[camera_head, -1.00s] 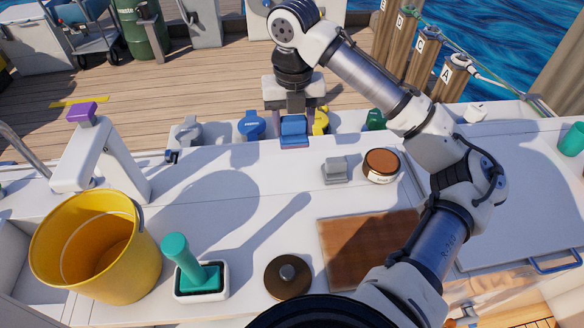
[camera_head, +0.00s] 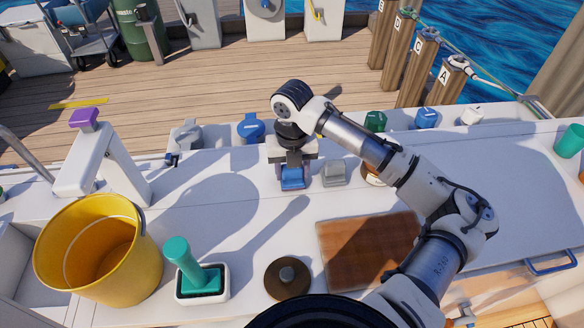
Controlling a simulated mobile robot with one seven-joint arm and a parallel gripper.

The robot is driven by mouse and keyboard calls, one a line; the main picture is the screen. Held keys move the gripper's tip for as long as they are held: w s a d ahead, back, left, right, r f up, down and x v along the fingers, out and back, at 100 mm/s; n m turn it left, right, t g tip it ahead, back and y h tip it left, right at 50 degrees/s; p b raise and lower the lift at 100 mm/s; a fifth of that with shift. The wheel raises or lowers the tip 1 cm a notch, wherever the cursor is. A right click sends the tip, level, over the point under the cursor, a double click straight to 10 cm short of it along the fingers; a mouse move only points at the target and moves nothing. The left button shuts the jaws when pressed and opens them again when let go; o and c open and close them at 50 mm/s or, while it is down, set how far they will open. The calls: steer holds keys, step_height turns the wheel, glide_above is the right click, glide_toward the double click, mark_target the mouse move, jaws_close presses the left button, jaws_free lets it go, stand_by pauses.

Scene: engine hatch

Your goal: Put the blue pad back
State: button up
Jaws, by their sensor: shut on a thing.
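The blue pad (camera_head: 292,181) is held between the fingers of my gripper (camera_head: 291,169), which points down over the white counter (camera_head: 240,212). The pad is just left of a grey pad (camera_head: 334,173) of similar shape, with a narrow gap between them. I cannot tell whether the blue pad's underside touches the counter. The upper part of the pad is partly hidden by the fingers.
A round brown-topped tin (camera_head: 371,177) is partly behind my arm. A brown board (camera_head: 355,250), a dark round lid (camera_head: 287,280), a green-handled tool in a white tray (camera_head: 203,296) and a yellow bucket (camera_head: 140,255) stand nearer. Left-middle counter is clear.

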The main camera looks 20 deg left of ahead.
steer(key=shift+f, duration=0.1)
steer(key=o, duration=0.9)
step_height(320, 180, up, 12)
steer(key=shift+r+b, duration=0.15)
steer(key=shift+b, duration=0.6)
